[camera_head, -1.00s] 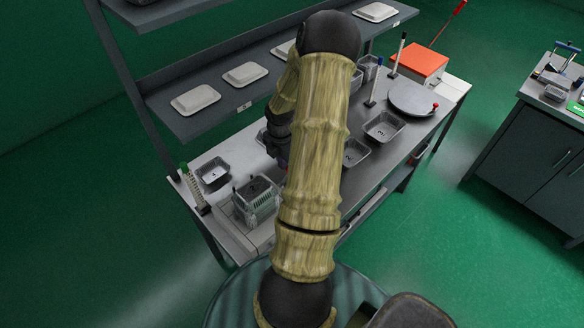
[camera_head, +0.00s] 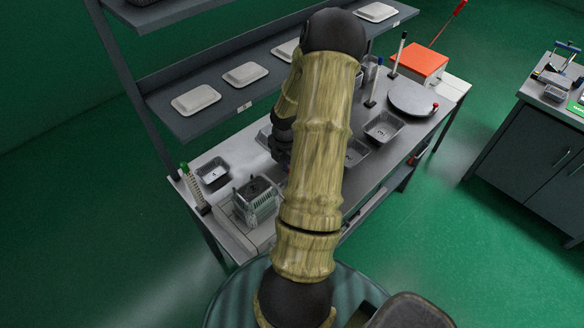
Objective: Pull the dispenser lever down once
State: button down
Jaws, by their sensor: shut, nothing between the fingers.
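An orange-red box (camera_head: 419,62) with a long red lever (camera_head: 449,23) slanting up and to the right stands at the far end of the steel bench. I cannot tell for sure that this is the dispenser. My gripper (camera_head: 284,160) is low over the middle of the bench, mostly hidden behind my own forearm. It is shut, with nothing seen held in it. It is well apart from the red lever.
Foil trays (camera_head: 383,128) stand on the bench (camera_head: 231,151), with a round grey plate (camera_head: 411,97) near its far end. A basket-like container (camera_head: 255,203) and a green-topped upright (camera_head: 193,186) stand at the near left. A shelf (camera_head: 222,113) with white trays runs behind.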

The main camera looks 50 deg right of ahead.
jog(key=shift+s+a+f, duration=0.1)
jog(key=shift+s+f, duration=0.3)
jog(key=shift+s, duration=0.35)
jog(key=shift+s+a+f, duration=0.1)
jog(key=shift+s+f, duration=0.3)
jog(key=shift+s, duration=0.45)
jog(key=shift+s+a+f+b, duration=0.1)
jog(key=shift+s+f+b, duration=0.75)
jog(key=shift+s+f, duration=0.35)
jog(key=shift+s, duration=0.1)
